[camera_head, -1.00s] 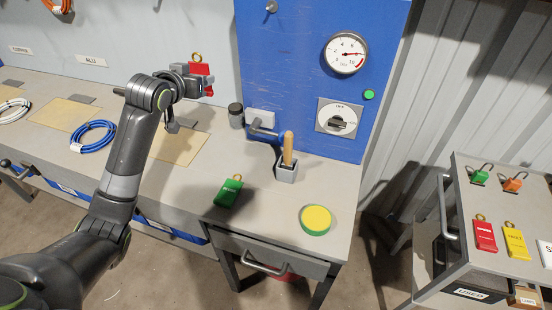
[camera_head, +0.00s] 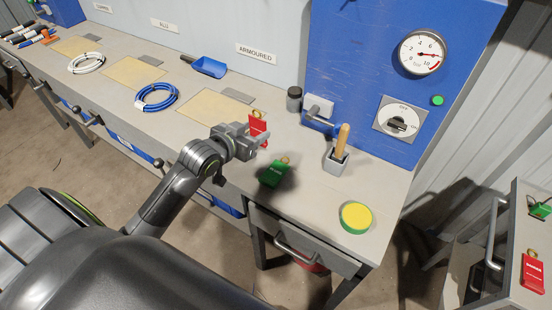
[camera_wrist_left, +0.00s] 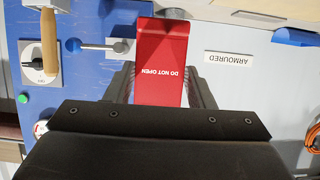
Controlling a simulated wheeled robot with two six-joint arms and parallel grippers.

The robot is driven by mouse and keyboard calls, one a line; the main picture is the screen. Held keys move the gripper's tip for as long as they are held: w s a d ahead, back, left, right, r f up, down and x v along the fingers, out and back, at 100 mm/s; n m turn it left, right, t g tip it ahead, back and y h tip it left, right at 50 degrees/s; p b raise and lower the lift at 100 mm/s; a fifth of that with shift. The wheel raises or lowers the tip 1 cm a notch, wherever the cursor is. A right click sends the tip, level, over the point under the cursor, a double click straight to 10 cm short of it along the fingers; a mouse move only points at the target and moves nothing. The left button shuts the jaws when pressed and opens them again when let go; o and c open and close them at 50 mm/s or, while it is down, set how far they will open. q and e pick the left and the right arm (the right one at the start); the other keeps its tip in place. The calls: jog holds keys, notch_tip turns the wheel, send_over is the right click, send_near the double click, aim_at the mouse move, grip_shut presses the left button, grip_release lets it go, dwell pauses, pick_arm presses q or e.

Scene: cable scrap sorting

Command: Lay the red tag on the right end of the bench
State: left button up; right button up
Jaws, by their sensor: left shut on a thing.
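My left gripper (camera_head: 262,141) is shut on a red tag (camera_head: 258,127) with a brass ring at its top and holds it above the bench (camera_head: 310,195), left of the green tag. In the left wrist view the red tag (camera_wrist_left: 161,60) fills the space between the fingers, and its white lettering reads "DO NOT OPEN". The bench's right end carries a round yellow and green pad (camera_head: 356,217) near the front edge. Another red tag (camera_head: 534,272) lies on the cart at the far right. My right gripper is not in view.
A green tag (camera_head: 273,174) lies on the bench close by the gripper. A grey holder (camera_head: 337,160) with a wooden handle stands behind the pad. A dark jar (camera_head: 294,99) and the blue panel (camera_head: 350,60) with a gauge and switch are at the back.

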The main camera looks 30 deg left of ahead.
pick_arm(q)
notch_tip(320, 180, down, 9)
jog(key=shift+r, duration=0.15)
dwell(0.4)
jog(key=shift+f+b, duration=0.2)
jog(key=shift+b, duration=0.1)
jog(key=o, duration=0.9)
jog(key=shift+r, duration=0.1)
jog(key=shift+o, duration=0.2)
jog(key=shift+r, duration=0.15)
jog(key=d+v, duration=0.1)
jog(key=v, duration=1.1)
jog(key=shift+a, duration=0.4)
